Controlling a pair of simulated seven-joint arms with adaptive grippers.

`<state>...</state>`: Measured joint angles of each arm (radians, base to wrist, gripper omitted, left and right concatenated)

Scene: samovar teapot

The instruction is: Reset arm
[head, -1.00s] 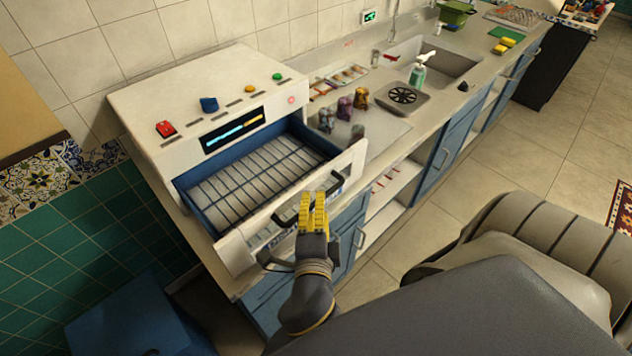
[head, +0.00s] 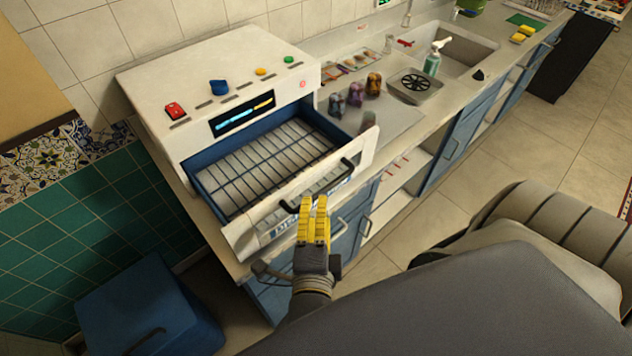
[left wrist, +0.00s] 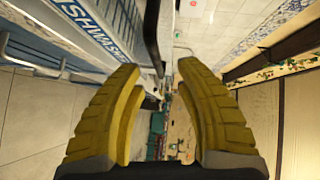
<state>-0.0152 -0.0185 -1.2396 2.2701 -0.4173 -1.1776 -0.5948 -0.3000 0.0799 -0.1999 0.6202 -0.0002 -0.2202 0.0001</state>
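My left gripper (head: 314,203) has two yellow ribbed fingers and is in front of the pulled-out drawer of the white machine. In the left wrist view my left gripper (left wrist: 163,72) has its fingers apart with nothing held between them. The drawer's black handle (head: 345,166) lies close to the fingertips and is partly behind them. It also shows as a dark bar in the left wrist view (left wrist: 152,35). I cannot tell whether a finger touches it. My right gripper is in neither view.
The white machine (head: 215,70) stands on the counter with its drawer open and a wire rack (head: 265,160) inside. Several small jars (head: 373,84), a soap bottle (head: 433,62) and a sink (head: 455,45) are along the counter. A blue bin (head: 150,310) stands at lower left.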

